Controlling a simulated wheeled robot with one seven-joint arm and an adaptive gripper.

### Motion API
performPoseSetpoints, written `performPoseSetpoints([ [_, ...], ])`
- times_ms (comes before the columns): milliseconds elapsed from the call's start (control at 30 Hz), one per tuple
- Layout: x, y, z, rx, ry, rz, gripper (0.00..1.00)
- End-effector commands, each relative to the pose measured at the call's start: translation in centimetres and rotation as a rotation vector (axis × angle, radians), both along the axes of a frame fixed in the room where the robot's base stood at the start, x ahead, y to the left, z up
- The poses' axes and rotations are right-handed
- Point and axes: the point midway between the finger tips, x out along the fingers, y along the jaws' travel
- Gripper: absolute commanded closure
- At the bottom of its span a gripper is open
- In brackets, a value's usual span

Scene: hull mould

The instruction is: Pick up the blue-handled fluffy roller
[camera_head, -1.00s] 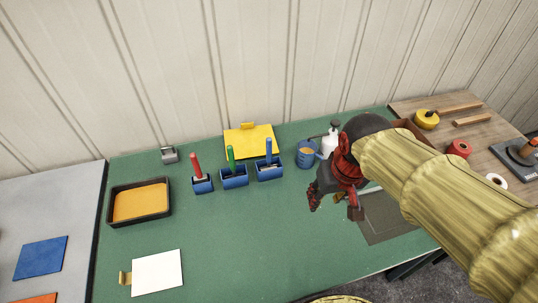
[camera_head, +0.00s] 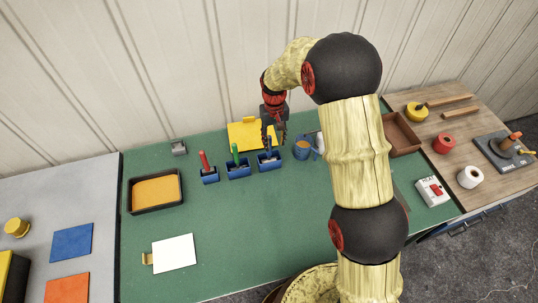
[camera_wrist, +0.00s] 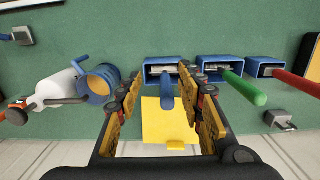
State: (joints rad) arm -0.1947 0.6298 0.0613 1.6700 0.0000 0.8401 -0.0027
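The blue-handled roller (camera_head: 268,147) stands handle up in a blue holder (camera_head: 270,165), the rightmost of three in the head view. In the wrist view its blue handle (camera_wrist: 167,94) points toward the camera, between my fingers. A pale roller head partly shows inside the holder (camera_wrist: 150,80); its texture is too small to tell. My gripper (camera_head: 273,140) hangs over this holder, pointing down. In the wrist view my gripper (camera_wrist: 160,76) is open, one finger on each side of the handle, without visible contact.
Green-handled (camera_head: 234,151) and red-handled (camera_head: 203,159) rollers stand in similar holders to the left. A blue mug (camera_head: 302,150) and white bottle (camera_wrist: 54,88) are close on the other side. A yellow panel (camera_head: 240,133) lies behind. The green front surface is largely clear.

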Motion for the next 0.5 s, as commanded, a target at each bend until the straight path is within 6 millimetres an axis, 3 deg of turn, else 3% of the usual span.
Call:
performPoseSetpoints([
  [100, 2.5, 0.6, -0.1, 0.006, -0.031, 0.003, 0.62],
  [200, 3.5, 0.8, -0.1, 0.010, -0.050, 0.003, 0.62],
  [500, 3.7, 1.1, -2.7, 0.012, -0.057, 0.003, 0.62],
])
